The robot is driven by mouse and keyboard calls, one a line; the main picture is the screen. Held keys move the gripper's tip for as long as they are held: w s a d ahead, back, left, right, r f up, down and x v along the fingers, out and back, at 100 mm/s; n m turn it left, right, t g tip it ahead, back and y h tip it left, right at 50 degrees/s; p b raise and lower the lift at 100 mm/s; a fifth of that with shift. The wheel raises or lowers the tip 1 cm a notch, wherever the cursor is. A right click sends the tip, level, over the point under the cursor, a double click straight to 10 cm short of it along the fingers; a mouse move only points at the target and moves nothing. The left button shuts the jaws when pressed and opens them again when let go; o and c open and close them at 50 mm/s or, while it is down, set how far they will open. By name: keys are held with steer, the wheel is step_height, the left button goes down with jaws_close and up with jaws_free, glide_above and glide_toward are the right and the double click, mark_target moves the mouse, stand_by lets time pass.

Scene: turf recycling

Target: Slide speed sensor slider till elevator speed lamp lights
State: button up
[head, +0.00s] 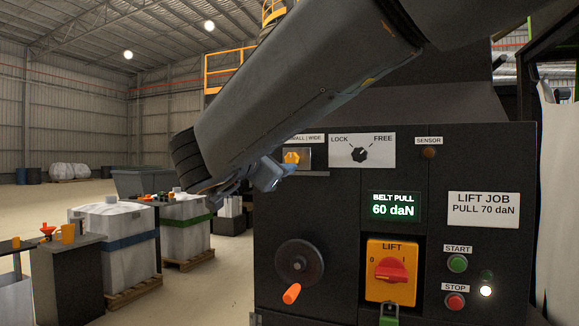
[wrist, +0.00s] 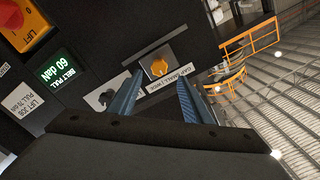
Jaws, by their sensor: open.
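No slider labelled speed sensor and no lamp labelled elevator speed can be made out. A small brownish round part (head: 428,153) sits under a SENSOR label on the dark panel (head: 340,215); it looks unlit. My gripper (head: 275,180) is at the panel's upper left, partly hidden by my arm. In the wrist view my gripper (wrist: 160,80) has its two blue fingers apart, with nothing between the tips. A yellow knob (wrist: 159,67) under a SMALL | WIDE label shows just beyond the tips; contact cannot be told. The knob also shows in the head view (head: 291,157).
The panel carries a LOCK/FREE knob (head: 360,154), a display (head: 393,206) reading 60 daN, a LIFT switch (head: 391,271), a handwheel (head: 299,262), a START button (head: 457,263), a STOP button (head: 455,301) and a lit white lamp (head: 486,291). White bags (head: 130,235) stand left.

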mark_target(291, 159)
steer(key=p+x, duration=0.1)
steer(key=x, duration=0.6)
steer(key=shift+w+d, duration=0.15)
steer(key=shift+w, duration=0.1)
jaws_close()
